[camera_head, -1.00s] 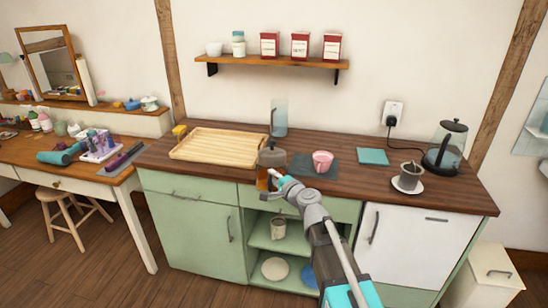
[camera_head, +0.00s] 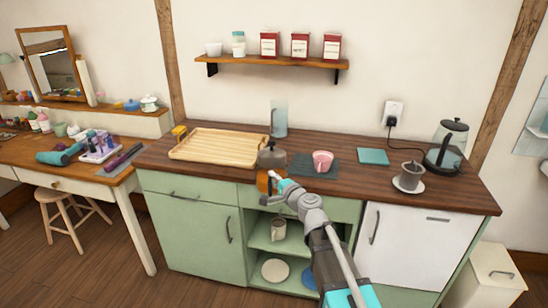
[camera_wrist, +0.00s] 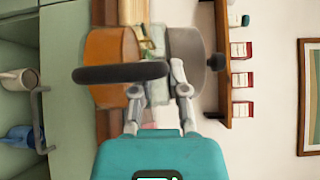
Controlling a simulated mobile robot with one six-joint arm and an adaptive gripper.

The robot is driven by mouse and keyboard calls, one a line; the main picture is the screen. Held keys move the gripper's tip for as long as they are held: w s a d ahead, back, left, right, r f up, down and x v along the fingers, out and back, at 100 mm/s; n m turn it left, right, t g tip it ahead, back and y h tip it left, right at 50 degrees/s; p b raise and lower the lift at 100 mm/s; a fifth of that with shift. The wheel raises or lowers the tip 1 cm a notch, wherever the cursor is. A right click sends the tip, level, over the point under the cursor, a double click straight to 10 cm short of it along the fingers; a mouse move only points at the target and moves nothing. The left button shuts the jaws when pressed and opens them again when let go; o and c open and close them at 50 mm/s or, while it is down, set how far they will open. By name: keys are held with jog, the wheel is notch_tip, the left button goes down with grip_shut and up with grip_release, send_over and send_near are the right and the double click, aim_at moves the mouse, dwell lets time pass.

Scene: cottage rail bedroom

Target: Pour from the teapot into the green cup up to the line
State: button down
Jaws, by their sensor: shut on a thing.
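The teapot (camera_head: 265,183) is in front of the counter's front edge. It appears as an orange lower part, a paler middle band and a grey top with a dark knob, though I cannot fully tell that these are one vessel. In the wrist view the teapot (camera_wrist: 110,50) lies sideways in the picture with a dark bar-like handle (camera_wrist: 120,73) nearest me. My gripper (camera_wrist: 155,85) is shut on it; the exact contact is unclear. My gripper (camera_head: 276,179) also shows in the head view. I cannot identify the green cup with certainty; a small pale green vessel (camera_head: 60,130) stands on the left desk.
The counter holds a wooden tray (camera_head: 215,133), a pink cup (camera_head: 322,160) on a dark mat (camera_head: 301,168), a teal square (camera_head: 373,156), a grey cup (camera_head: 411,171) on a saucer (camera_head: 408,186) and a kettle (camera_head: 446,150). A mug (camera_head: 279,229) stands on the lower shelf.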

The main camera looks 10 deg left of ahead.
jog(key=shift+s+d+f+n+b, duration=0.1)
jog(key=shift+s+f+n+b, duration=0.3)
jog(key=shift+f+b, duration=0.45)
jog(key=shift+s+r+t+y+b, duration=0.1)
jog(key=shift+r+t+y+b, duration=0.05)
jog(key=shift+t+y+b, duration=0.25)
